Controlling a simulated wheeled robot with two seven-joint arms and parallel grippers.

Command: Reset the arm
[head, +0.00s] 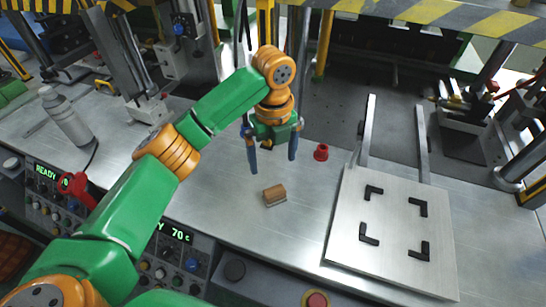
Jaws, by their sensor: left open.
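My left arm, green with orange joints, reaches in from the lower left. My left gripper (273,160) has two blue fingers spread apart with nothing between them. It hangs above the metal worktop, a little behind a small brown block (274,195) and apart from it. My right gripper is not in the head view.
A pale plate (391,268) with black corner brackets lies to the right on two rails. A red cylinder (321,152) stands right of the gripper. A grey bottle (66,118) and a red-handled part (75,185) are at left. Control panels (172,245) line the front edge.

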